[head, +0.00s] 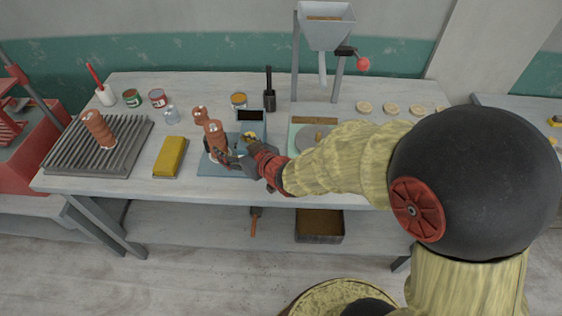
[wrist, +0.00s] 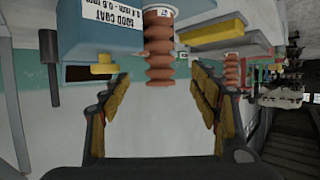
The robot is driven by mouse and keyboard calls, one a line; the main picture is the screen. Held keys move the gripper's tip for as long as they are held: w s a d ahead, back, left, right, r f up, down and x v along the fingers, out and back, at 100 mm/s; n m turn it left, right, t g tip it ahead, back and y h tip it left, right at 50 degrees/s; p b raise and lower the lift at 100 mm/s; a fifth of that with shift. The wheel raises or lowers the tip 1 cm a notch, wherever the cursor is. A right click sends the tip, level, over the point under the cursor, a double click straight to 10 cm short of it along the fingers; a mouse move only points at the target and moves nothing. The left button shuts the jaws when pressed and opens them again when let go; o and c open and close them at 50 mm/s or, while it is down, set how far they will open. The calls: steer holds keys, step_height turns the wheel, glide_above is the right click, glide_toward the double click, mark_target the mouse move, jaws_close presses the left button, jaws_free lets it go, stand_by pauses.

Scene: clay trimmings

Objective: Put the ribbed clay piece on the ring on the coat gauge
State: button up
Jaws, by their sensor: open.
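The ribbed clay piece (head: 215,138) is reddish brown and stands on the coat gauge (head: 205,168), a blue-grey base with a box at its back. Its foot is at a pale round spot that looks like the ring; how exactly it sits there is partly hidden. My gripper (head: 231,160) is open beside the piece. In the wrist view the piece (wrist: 159,55) hangs upside down in the picture between the lines of the open fingers (wrist: 160,105), with a gap on both sides. The gauge (wrist: 105,35) carries a "GOOD COAT" label there.
Another ribbed piece (head: 98,128) stands on a slatted rack (head: 70,155) at left. A yellow block (head: 171,156), cans (head: 158,98) and a hopper (head: 325,30) share the table.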

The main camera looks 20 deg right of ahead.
steer(key=s+d+r+m+g+h, duration=0.1)
steer(key=s+d+r+m+h, duration=0.1)
steer(key=s+d+r+h, duration=0.3)
steer(key=s+d+r+m+g, duration=0.1)
steer(key=s+d+r, duration=0.25)
steer(key=d, duration=0.35)
steer(key=s+d+r+m+g, duration=0.1)
steer(key=s+g, duration=0.1)
steer(key=s, duration=0.7)
steer(key=s+d+r+m+g, duration=0.1)
steer(key=s+r+g, duration=0.1)
steer(key=s, duration=0.8)
steer(key=shift+s+d+g+h, duration=0.3)
steer(key=shift+d, duration=0.05)
steer(key=c, duration=0.3)
